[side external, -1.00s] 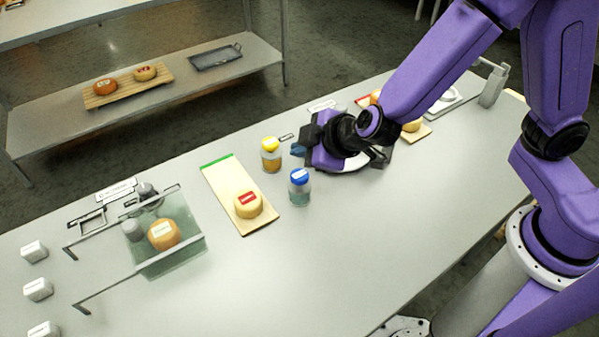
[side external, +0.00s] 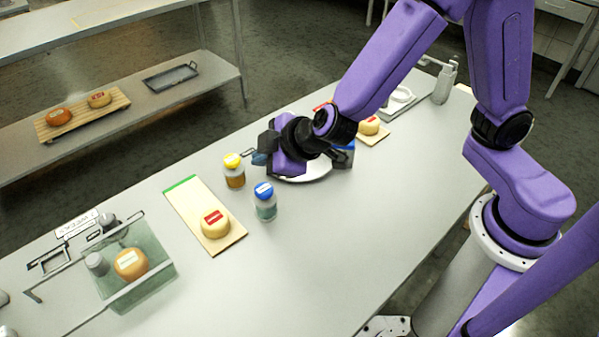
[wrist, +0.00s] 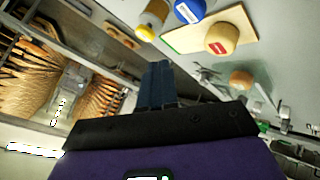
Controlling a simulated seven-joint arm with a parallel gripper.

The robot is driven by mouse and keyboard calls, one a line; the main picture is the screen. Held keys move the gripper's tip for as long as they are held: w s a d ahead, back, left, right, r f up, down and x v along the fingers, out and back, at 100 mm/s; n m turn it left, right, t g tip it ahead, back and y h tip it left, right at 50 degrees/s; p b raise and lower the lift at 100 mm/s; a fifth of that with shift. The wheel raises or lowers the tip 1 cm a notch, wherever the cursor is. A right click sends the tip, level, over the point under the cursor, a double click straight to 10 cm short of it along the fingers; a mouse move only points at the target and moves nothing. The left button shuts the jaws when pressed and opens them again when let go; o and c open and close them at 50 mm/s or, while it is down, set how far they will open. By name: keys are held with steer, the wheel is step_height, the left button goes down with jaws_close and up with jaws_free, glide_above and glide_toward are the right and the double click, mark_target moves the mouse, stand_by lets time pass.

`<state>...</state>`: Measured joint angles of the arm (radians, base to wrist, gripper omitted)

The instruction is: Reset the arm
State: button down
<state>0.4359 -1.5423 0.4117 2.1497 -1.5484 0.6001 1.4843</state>
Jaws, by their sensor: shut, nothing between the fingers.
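My gripper (side external: 260,158) is at the end of my purple arm, above the back-middle of the table, over a white plate (side external: 310,172) that it partly hides. Its blue fingers (wrist: 155,85) are together and empty in the wrist view. A yellow-capped bottle (side external: 235,174) stands just left of the fingers. A blue-capped bottle (side external: 265,204) stands in front. Both bottles also show at the top of the wrist view. A cheese wheel with a red label (side external: 214,224) sits on a wooden board with a green end (side external: 190,200); the wheel also shows in the wrist view (wrist: 221,38).
A glass-walled stand (side external: 150,285) with an orange cheese (side external: 130,264) is at the left. Another cheese (side external: 369,126) sits on a small board behind my arm. A shelf (side external: 120,117) with two cheeses stands behind. The table's front middle is clear.

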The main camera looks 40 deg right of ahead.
steer(key=s+d+r+g, duration=0.2)
steer(key=s+d+g, duration=0.2)
steer(key=s+d, duration=0.5)
steer(key=s+d+r+n+g+h, duration=0.1)
steer(key=s+d+g, duration=0.3)
steer(key=s+d, duration=0.6)
steer(key=s+r, duration=0.1)
steer(key=s, duration=0.3)
steer(key=shift+s+d+r+g, duration=0.2)
steer(key=shift+s+d+g, duration=0.1)
steer(key=shift+s+g, duration=0.1)
steer(key=shift+w, duration=0.1)
